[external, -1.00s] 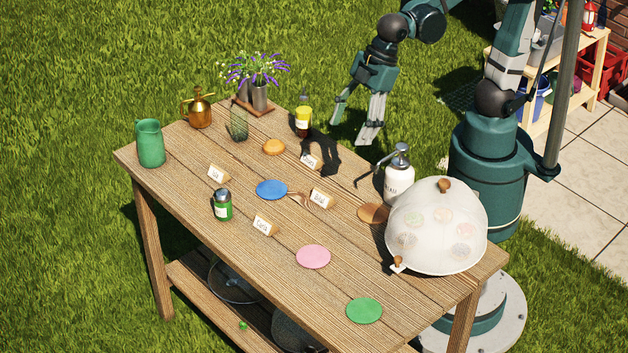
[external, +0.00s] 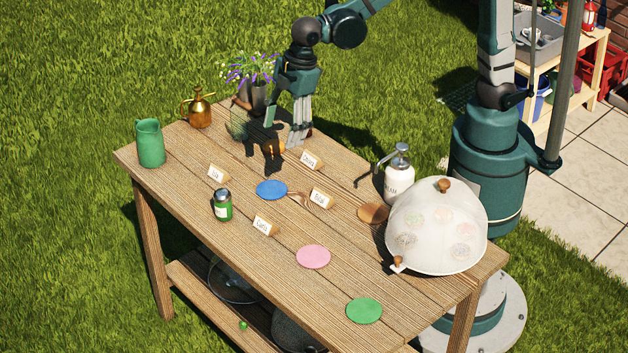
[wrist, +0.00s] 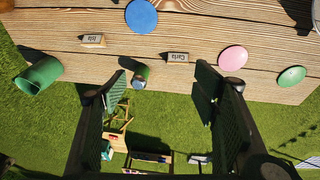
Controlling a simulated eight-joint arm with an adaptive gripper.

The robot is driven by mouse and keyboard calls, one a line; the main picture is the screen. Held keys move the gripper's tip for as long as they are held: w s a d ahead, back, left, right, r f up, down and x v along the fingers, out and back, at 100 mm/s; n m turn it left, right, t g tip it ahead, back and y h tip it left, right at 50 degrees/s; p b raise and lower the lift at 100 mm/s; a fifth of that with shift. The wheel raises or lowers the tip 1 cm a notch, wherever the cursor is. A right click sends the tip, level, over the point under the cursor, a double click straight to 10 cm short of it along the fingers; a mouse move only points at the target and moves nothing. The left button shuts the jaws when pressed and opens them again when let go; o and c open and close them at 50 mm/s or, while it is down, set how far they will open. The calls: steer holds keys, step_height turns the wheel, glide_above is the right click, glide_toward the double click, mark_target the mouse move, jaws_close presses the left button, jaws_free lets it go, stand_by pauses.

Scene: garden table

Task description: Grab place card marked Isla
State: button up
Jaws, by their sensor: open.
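The place card marked Isla (external: 217,173) stands in a small wooden holder on the left part of the table, left of the blue disc. It also shows in the wrist view (wrist: 93,41), upper left, with its writing upside down. My gripper (external: 284,140) is open and empty above the back of the table, to the right of and behind the Isla card. In the wrist view its two fingers (wrist: 160,75) are spread wide with nothing between them but the view beyond.
Other cards stand nearby: Carla (external: 265,225), one right of the blue disc (external: 271,189), and one behind (external: 312,160). A mesh dome (external: 437,235) is at the right.

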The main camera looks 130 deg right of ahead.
steer(key=w+d+f+g+p, duration=0.1)
steer(key=w+d+f, duration=0.2)
steer(key=d, duration=0.3)
steer(key=w+d+f+p, duration=0.1)
steer(key=w+d+f, duration=0.1)
steer(key=d+f, duration=0.3)
steer(key=g+y+p, duration=0.1)
steer(key=g+p, duration=0.1)
glide_above(218, 168)
step_height(218, 168, down, 8)
steer(key=shift+a, duration=0.15)
steer(key=shift+d+f, duration=0.25)
steer(key=shift+f, duration=0.05)
steer(key=shift+f+b, duration=0.3)
steer(key=shift+f, duration=1)
steer(key=shift+s+a+f+b, duration=0.1)
steer(key=shift+f+b, duration=0.3)
steer(key=shift+f, duration=2.2)
